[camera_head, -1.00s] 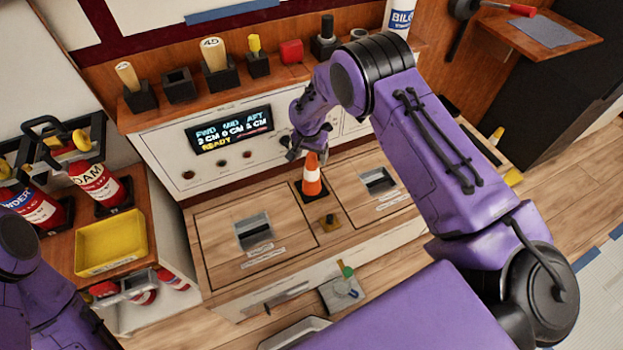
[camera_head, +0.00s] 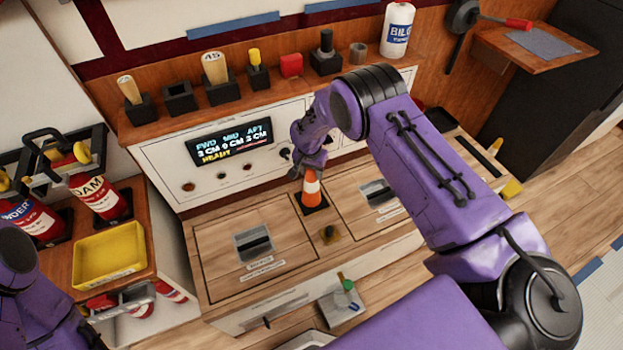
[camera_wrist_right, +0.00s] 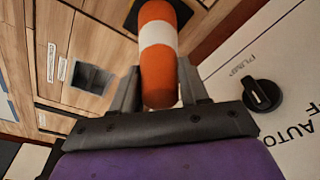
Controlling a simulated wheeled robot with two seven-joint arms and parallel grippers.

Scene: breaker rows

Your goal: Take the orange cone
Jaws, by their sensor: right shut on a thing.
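The orange cone (camera_head: 311,191) with a white band stands upright on its dark square base on the wooden counter (camera_head: 290,230), between two hatch panels. My right gripper (camera_head: 308,168) comes down on the cone's top and is shut on it. In the right wrist view the cone (camera_wrist_right: 157,42) lies between the two grey fingers of the right gripper (camera_wrist_right: 160,88). The base shows only partly there. My left arm shows at the lower left edge of the head view, but its gripper is not in view.
A shelf behind holds several black blocks, some with handles, a red block (camera_head: 291,65) and a white bottle (camera_head: 397,30). The panel below has a display (camera_head: 229,141) and knobs, including a black knob (camera_wrist_right: 262,95). A yellow tray (camera_head: 108,254) and red extinguishers (camera_head: 100,195) stand at left.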

